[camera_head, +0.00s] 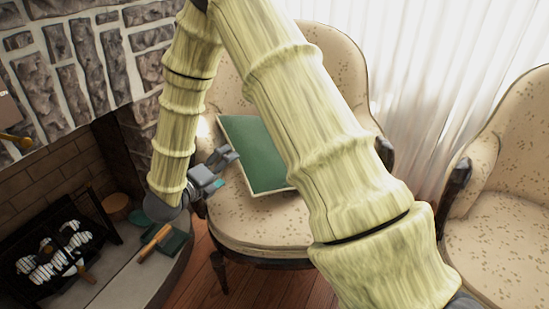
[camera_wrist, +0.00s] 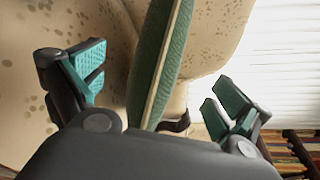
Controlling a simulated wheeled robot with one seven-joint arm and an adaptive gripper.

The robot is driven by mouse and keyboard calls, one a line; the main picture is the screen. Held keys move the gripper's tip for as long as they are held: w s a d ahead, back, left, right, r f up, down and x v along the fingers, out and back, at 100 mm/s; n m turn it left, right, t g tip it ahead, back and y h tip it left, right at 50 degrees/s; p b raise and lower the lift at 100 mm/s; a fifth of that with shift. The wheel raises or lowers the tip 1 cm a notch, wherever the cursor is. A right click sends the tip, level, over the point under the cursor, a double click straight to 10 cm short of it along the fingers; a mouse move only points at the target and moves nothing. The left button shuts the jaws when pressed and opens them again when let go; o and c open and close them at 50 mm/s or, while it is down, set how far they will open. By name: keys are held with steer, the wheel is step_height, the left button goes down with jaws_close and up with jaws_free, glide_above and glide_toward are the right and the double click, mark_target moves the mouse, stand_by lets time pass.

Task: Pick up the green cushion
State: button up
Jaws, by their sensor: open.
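In the wrist view the green cushion (camera_wrist: 163,58) shows edge-on, between the two fingers of my gripper (camera_wrist: 155,88). The fingers have teal pads, are spread wide, and neither visibly touches the cushion. In the head view my gripper (camera_head: 222,168) is at the left of the cushion, near its left edge.
A second beige armchair (camera_head: 508,210) stands at the right. A stone fireplace (camera_head: 85,65) with a hearth is at the left, with a green-and-wood item (camera_head: 165,242) on the hearth. White curtains (camera_head: 430,75) hang behind. Wooden floor shows below.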

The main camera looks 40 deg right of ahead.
mark_target(246, 153)
steer(key=shift+b+x, duration=1.35)
steer(key=shift+x, duration=4.05)
steer(key=shift+s, duration=0.1)
steer(key=shift+c, duration=0.4)
steer(key=c, duration=1.1)
